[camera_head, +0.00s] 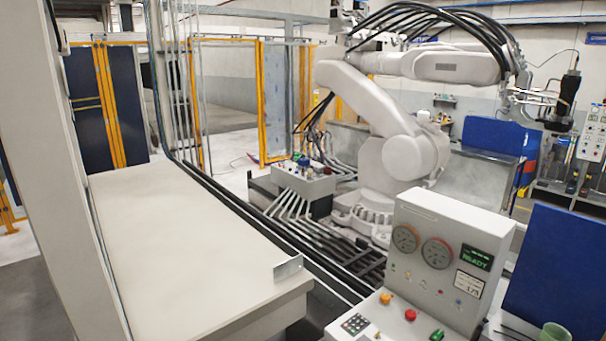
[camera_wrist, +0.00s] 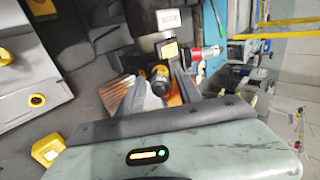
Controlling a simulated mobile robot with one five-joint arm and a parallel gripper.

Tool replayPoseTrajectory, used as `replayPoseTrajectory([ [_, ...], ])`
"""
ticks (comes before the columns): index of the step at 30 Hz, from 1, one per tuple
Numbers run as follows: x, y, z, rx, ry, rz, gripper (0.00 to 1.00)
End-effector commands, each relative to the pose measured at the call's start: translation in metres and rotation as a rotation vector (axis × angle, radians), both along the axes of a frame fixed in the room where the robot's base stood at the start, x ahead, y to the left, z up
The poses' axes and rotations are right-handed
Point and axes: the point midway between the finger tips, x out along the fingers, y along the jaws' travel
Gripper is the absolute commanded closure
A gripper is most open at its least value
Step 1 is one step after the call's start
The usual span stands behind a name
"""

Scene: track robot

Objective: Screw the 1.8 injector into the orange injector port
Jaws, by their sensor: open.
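In the wrist view my gripper (camera_wrist: 152,80) appears as two dark jaws reaching up from a grey-green body, spread apart. Between and behind them is a small dark round part with a yellow band (camera_wrist: 160,75); I cannot tell whether it is the injector. An orange patch (camera_wrist: 174,97) shows beside the right jaw, partly hidden by it; I cannot tell whether it is the injector port. A red fitting with a metal end (camera_wrist: 207,52) lies right of the jaws. No jaw visibly holds anything. My gripper, the injector and the orange port cannot be made out in the head view.
In the head view a pale bench (camera_head: 180,250) fills the left, bare except for a small metal bracket (camera_head: 288,267). A control box with two gauges (camera_head: 445,250) stands front right. A large white robot arm (camera_head: 400,150) stands behind. Yellow-framed fencing (camera_head: 270,100) lies beyond.

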Motion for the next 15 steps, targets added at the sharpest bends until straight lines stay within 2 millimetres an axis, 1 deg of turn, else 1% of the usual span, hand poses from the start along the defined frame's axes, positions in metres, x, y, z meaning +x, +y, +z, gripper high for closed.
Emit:
replayPoseTrajectory([
  [5, 0.0000, 0.0002, 0.0000, 0.000, 0.000, 0.000, 0.58],
  [8, 0.0002, 0.0001, 0.0001, 0.033, 0.027, 0.043, 0.58],
  [15, 0.0002, 0.0001, 0.0001, 0.302, 0.247, 0.390, 0.58],
])
